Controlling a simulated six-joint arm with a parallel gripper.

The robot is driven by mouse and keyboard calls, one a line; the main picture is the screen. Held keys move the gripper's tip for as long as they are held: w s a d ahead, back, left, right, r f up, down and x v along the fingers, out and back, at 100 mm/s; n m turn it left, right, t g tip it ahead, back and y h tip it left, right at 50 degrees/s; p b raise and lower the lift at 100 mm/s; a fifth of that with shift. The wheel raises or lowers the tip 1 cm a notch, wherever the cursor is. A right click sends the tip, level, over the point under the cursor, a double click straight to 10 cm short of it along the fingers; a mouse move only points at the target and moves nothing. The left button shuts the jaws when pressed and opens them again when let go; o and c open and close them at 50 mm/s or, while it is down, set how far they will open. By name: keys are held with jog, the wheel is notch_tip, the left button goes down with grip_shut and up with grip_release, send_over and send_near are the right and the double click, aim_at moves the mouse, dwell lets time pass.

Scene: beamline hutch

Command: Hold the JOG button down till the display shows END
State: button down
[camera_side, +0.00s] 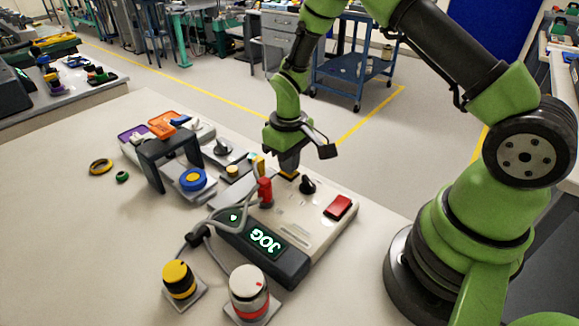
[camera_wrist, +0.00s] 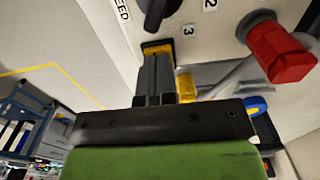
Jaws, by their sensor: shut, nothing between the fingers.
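The control box (camera_side: 318,232) is a pale panel on the bench. Its dark display (camera_side: 264,241) shows JOG in lit letters, with a small lit arrow symbol beside it. My gripper (camera_side: 288,172) is shut and empty, pointing down at the back edge of the panel. In the wrist view its fingertips (camera_wrist: 158,58) meet a yellow-orange button (camera_wrist: 157,46), which also shows under the tips in the side view (camera_side: 289,176). The fingers cover part of it, and I cannot tell how far it is pressed or read a label on it.
Near the button are a black knob (camera_side: 307,186), a red rocker switch (camera_side: 338,206) and a red knob (camera_side: 265,192), with a grey cable close by. A dark bridge-like stand (camera_side: 168,149) is to the left. Two round controls, yellow (camera_side: 179,279) and white-red (camera_side: 249,292), stand in front.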

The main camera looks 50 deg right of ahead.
dwell(0.5)
jog(key=shift+r, duration=3.55)
notch_tip(320, 180, up, 9)
jog(key=m+t, duration=0.1)
jog(key=t, duration=0.1)
send_over(293, 183)
jog(key=s+a+r+m+t+y, duration=0.1)
jog(key=s+a+r+m+t, duration=0.15)
jog(key=s+r, duration=0.6)
jog(key=s+a+r+t+y, duration=0.1)
jog(key=s+r+t, duration=0.1)
jog(key=s, duration=0.6)
jog(key=shift+r+t, duration=0.3)
jog(key=shift+t, duration=0.05)
jog(key=shift+a+m, duration=0.1)
jog(key=shift+m, duration=0.15)
